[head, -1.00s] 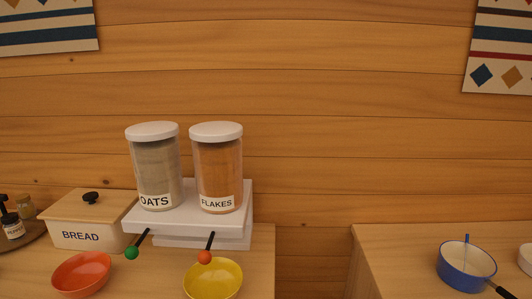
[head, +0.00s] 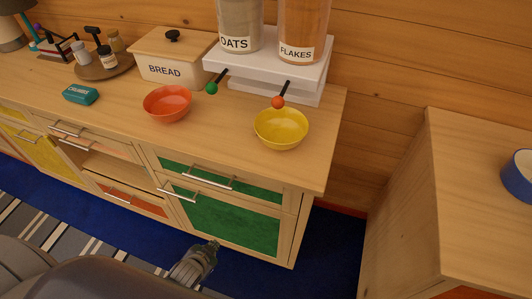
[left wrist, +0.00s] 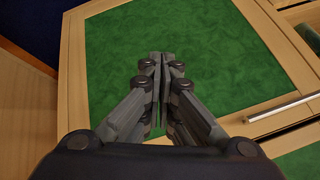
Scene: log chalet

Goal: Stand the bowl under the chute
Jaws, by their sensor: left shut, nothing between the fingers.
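An orange-red bowl (head: 167,103) stands on the counter in front of the bread box, in the head view. A yellow bowl (head: 281,128) stands to its right, near the counter's right end. The white dispenser (head: 270,68) behind them carries an oats jar (head: 240,28) and a flakes jar (head: 304,30). A green-knobbed lever (head: 212,87) and an orange-knobbed lever (head: 279,101) stick out from its front. No chute opening can be made out. My left gripper (head: 211,247) is low before the green cabinet door, shut and empty; the left wrist view (left wrist: 161,58) shows its fingers together.
A bread box (head: 170,62), a round tray with shakers (head: 103,70) and a teal packet (head: 81,94) are on the counter. A gap separates it from the right-hand counter (head: 480,200), which holds a blue-rimmed bowl (head: 520,176). The counter's front strip is mostly clear.

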